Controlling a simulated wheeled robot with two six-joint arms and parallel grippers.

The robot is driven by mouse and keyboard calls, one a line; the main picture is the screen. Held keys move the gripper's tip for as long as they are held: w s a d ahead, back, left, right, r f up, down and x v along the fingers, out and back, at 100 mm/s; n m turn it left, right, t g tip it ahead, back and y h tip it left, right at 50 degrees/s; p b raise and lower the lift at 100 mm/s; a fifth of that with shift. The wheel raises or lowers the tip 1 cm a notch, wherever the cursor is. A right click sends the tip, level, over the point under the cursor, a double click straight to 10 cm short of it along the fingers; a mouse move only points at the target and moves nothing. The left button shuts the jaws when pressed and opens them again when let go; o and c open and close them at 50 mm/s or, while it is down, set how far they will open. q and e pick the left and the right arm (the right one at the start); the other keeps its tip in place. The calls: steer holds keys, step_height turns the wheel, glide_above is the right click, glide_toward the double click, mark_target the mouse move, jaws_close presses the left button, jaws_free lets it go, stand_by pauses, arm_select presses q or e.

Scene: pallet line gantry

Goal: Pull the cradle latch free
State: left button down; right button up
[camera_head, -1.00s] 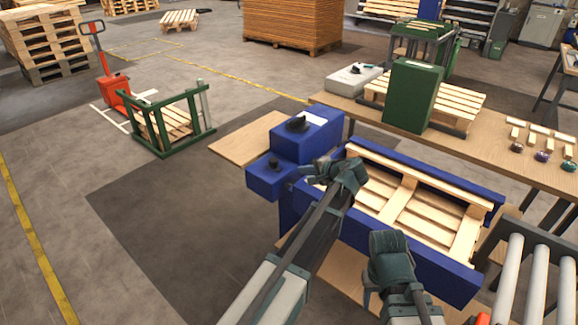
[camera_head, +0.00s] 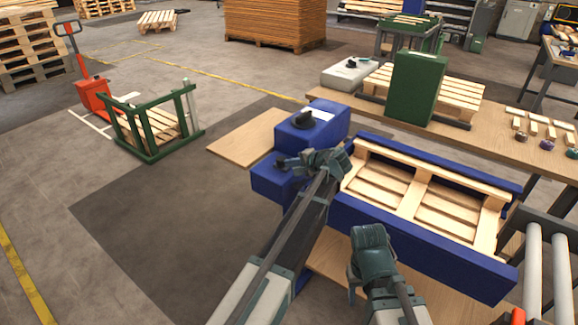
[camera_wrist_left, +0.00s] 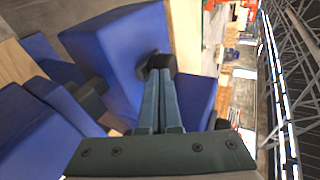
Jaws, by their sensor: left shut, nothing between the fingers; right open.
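The blue cradle (camera_head: 420,252) holds a wooden pallet (camera_head: 440,207).
A wooden bench (camera_head: 470,140) behind the cradle bears a green box (camera_head: 414,90), a grey case (camera_head: 352,72) and a pallet. Rollers (camera_head: 534,270) stand at the right. A green frame (camera_head: 150,155) and a red pallet truck (camera_head: 93,92) stand left on open floor.

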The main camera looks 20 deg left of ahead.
mark_target(278, 159)
stand_by(0.3)
arm_select(q)
steer(key=a, duration=0.2)
steer(key=w+a, duration=0.1)
steer(key=a, duration=0.1)
steer(key=shift+w, duration=0.2)
steer(key=shift+d+r, duration=0.1)
arm_select(e)
steer(key=shift+d, duration=0.1)
arm_select(q)
steer(key=shift+s, duration=0.1)
